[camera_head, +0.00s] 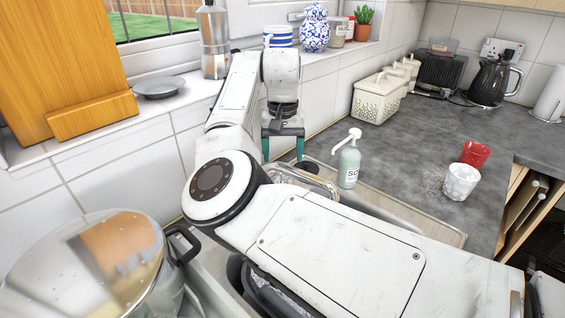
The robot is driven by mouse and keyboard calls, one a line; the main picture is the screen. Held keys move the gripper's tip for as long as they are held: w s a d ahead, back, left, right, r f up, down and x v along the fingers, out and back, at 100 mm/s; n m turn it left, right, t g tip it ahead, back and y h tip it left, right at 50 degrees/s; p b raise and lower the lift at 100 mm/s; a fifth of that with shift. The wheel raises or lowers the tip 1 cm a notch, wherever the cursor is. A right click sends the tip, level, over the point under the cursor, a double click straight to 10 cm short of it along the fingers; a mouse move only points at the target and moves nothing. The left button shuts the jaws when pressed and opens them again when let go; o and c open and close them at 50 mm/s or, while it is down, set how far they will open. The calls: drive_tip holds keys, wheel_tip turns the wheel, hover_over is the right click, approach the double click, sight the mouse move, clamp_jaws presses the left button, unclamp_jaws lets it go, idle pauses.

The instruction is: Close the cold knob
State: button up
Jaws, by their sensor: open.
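My gripper (283,148) points down beside the tiled wall at the back of the sink, with its two teal fingers apart and nothing seen between them. A shiny metal tap (305,180) shows just below and right of the fingers, partly hidden behind my arm. A small dark round part sits close to the right fingertip; I cannot tell what it is. I cannot make out the cold knob, and my arm covers much of the area around the tap. Whether the fingers touch anything is unclear.
A soap bottle (349,161) stands right of the tap. A large metal pot (85,265) is at the lower left. Red (474,154) and white (461,182) cups stand on the grey worktop (410,165). A moka pot (214,42) and other items line the windowsill.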

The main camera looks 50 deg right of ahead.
drive_tip(key=shift+f, duration=1.85)
drive_tip(key=shift+c, duration=0.2)
drive_tip(key=c, duration=1)
drive_tip(key=shift+r+m+p, duration=0.1)
drive_tip(key=shift+m+p, duration=0.2)
drive_tip(key=shift+p, duration=0.1)
drive_tip(key=shift+m+p, duration=0.8)
drive_tip(key=shift+p, duration=0.1)
drive_tip(key=shift+m+p, duration=1.05)
drive_tip(key=shift+m, duration=0.65)
